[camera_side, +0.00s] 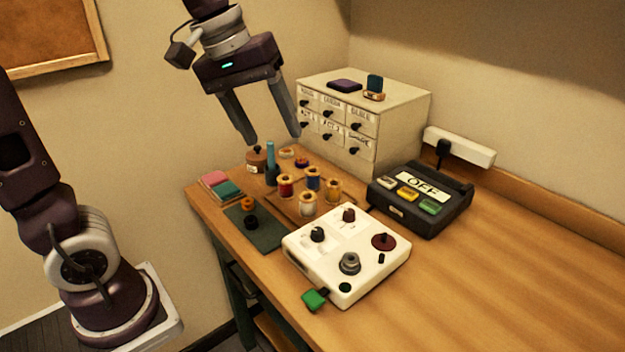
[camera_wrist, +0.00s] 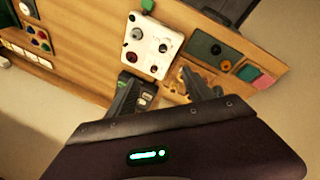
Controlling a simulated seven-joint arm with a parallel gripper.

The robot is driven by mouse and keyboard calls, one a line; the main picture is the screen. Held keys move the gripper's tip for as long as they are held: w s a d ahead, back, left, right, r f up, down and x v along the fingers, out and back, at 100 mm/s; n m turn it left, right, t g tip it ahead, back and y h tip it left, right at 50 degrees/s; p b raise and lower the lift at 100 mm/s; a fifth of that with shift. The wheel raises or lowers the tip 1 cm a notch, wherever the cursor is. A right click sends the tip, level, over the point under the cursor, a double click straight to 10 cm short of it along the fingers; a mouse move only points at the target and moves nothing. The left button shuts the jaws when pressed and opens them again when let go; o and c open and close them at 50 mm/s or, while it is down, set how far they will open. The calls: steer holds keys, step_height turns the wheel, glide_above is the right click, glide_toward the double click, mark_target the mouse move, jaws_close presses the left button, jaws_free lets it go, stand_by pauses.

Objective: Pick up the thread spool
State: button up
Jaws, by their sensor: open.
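Several thread spools stand upright in a group on a wooden board (camera_side: 283,205): a red spool (camera_side: 286,187), a blue one (camera_side: 313,179), an orange-yellow one (camera_side: 333,190) and a cream one (camera_side: 308,204). The task does not say which one is meant. My gripper (camera_side: 275,138) is open and empty, pointing down above the back of the group, clear of the spools. In the wrist view, my gripper (camera_wrist: 160,78) has its fingers spread over the board area. The spools there are mostly hidden or too small to tell apart.
A teal upright piece (camera_side: 270,157) stands close behind the red spool. A white control box (camera_side: 345,255) is in front, a dark green mat (camera_side: 257,228) to the left. The table's right side (camera_side: 510,260) is clear.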

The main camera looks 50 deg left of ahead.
steer(key=w+a+f+n+g, duration=0.1)
steer(key=w+a+f+n, duration=0.1)
steer(key=w+a+n, duration=0.3)
steer(key=w+a+f, duration=0.2)
steer(key=w+f, duration=0.1)
steer(key=w, duration=0.4)
steer(key=n+g+y, duration=0.2)
steer(key=n+y, duration=0.1)
steer(key=n, duration=0.2)
glide_toward(312, 172)
steer(key=f, duration=0.1)
step_height(312, 172, down, 8)
steer(key=shift+a+f, duration=0.1)
steer(key=shift+a, duration=0.05)
jaws_close()
